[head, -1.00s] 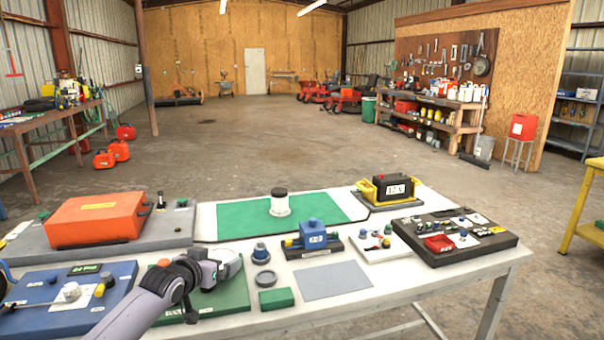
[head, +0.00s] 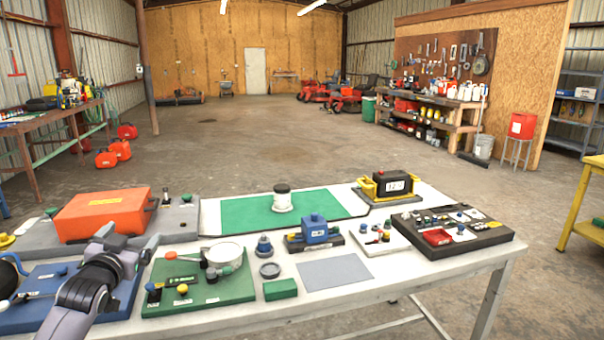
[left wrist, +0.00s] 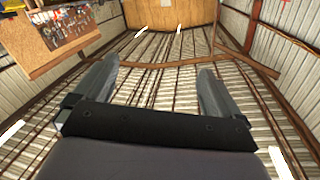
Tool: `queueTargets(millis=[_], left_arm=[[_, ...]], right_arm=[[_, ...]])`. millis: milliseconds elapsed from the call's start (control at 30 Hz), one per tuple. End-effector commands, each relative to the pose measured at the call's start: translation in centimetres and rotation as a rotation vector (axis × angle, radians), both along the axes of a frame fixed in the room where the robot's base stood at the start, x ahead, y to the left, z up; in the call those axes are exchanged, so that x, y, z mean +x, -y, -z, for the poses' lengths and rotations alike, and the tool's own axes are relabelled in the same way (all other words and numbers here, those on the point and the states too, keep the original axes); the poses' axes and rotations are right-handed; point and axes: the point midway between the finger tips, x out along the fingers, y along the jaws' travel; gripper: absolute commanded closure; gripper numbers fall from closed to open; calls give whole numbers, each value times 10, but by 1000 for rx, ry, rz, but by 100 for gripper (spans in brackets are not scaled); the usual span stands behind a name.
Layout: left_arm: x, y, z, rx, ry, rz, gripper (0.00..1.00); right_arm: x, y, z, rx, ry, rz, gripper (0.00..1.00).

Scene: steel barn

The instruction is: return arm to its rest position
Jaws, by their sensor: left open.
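My left arm comes in from the lower left of the head view. Its gripper (head: 128,240) is over the left part of the white table, above the gap between the blue board and the green board. In the left wrist view the two fingers of my left gripper (left wrist: 158,95) stand wide apart with nothing between them. Behind them that view shows the barn's ceiling and walls, so the gripper points upward. My right gripper is not in view.
The white table (head: 412,277) carries an orange case (head: 102,214), a blue board (head: 35,312), a green board (head: 225,288), a jar on a green mat (head: 235,213), a blue block device (head: 315,230), a battery in a yellow tray and a black parts board (head: 487,240).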

Motion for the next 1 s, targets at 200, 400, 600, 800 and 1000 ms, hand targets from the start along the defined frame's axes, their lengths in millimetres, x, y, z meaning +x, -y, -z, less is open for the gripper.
queueTargets(millis=[200, 400, 600, 800, 1000], left_arm=[[-40, 33, 78, 12, -100, 52, 2], [-102, 71, 158, -30, -218, 108, 2], [-186, 109, 227, -94, -349, 158, 2], [-277, 142, 272, -169, -477, 187, 2], [-350, 162, 291, -234, -574, 193, 2]], right_arm=[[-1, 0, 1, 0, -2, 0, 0], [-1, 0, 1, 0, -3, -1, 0], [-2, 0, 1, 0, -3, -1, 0], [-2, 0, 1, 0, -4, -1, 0], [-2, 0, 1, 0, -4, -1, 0]])
